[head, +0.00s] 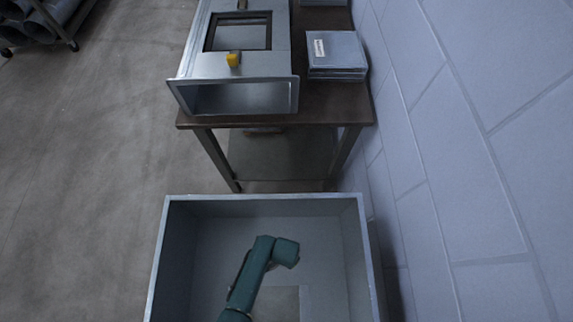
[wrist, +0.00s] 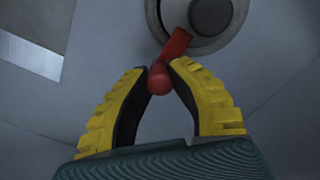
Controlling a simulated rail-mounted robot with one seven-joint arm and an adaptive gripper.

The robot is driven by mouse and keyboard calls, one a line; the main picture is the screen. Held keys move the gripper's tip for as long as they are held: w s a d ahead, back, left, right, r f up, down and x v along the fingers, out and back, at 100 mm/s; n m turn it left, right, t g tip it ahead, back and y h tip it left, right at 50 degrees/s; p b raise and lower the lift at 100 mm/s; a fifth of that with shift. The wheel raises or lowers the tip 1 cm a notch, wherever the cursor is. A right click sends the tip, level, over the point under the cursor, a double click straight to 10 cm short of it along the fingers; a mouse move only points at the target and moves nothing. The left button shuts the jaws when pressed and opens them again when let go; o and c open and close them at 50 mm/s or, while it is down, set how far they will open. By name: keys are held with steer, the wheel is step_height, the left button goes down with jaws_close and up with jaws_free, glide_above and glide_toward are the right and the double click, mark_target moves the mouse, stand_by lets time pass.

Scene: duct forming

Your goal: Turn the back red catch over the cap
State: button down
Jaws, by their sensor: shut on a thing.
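In the wrist view the red catch (wrist: 176,45) is a short lever with a round knob at its near end. Its far end meets a round grey cap (wrist: 237,18) with a dark centre, at the top edge of the picture. The lever lies beside the cap's near rim; whether any of it lies over the cap, I cannot tell. My gripper (wrist: 159,71) has its two yellow, black-lined fingers closed on the catch near its knob. In the head view my arm reaches into an open grey metal duct box (head: 163,245); the catch, cap and fingertips cannot be made out there.
The duct's walls stand around my arm. A block wall (head: 460,150) runs along the right.

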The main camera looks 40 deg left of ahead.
stand_by(0.4)
steer(key=c, duration=0.9)
jaws_free()
step_height(320, 180, up, 12)
